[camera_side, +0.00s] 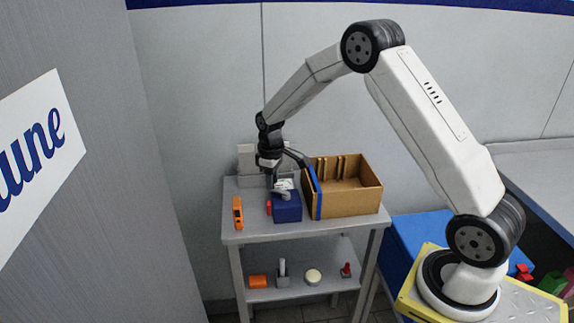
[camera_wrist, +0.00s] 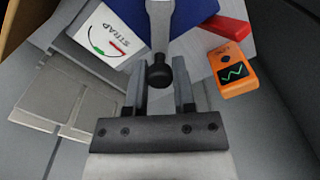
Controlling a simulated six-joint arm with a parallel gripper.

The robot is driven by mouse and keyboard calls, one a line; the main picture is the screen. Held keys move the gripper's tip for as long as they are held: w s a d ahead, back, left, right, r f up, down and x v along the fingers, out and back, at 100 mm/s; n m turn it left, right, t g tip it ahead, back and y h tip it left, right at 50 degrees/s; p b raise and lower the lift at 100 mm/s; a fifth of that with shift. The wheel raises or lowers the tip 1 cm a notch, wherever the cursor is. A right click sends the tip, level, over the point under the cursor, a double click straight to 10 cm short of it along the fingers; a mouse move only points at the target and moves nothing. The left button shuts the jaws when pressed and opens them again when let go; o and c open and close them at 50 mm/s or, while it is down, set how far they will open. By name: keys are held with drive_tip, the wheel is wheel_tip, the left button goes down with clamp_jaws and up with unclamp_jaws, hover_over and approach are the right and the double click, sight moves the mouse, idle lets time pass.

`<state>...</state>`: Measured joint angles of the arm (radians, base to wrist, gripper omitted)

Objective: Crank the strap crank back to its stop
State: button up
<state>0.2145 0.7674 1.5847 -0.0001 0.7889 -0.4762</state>
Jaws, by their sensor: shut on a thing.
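The strap crank is a blue box (camera_side: 288,209) on the top of the grey table, with a grey crank arm (camera_wrist: 160,25) that ends in a black knob (camera_wrist: 159,74). In the side view my gripper (camera_side: 275,178) points down over the box, and the knob is hard to make out there.
An orange handheld device (camera_wrist: 233,72) lies near a red part (camera_wrist: 227,30) at the box's side. An open cardboard box (camera_side: 350,203) with a blue stripe stands close on the right. Small items sit on the lower shelf (camera_side: 330,287).

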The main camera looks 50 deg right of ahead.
drive_tip(key=shift+s+a, duration=0.25)
drive_tip(key=shift+a, duration=0.4)
drive_tip(key=shift+a+f, duration=0.1)
drive_tip(key=shift+s+a, duration=0.4)
drive_tip(key=shift+a, duration=0.05)
drive_tip(key=o, duration=0.9)
wheel_tip(320, 180, up, 8)
drive_tip(key=shift+r, duration=0.1)
idle(0.8)
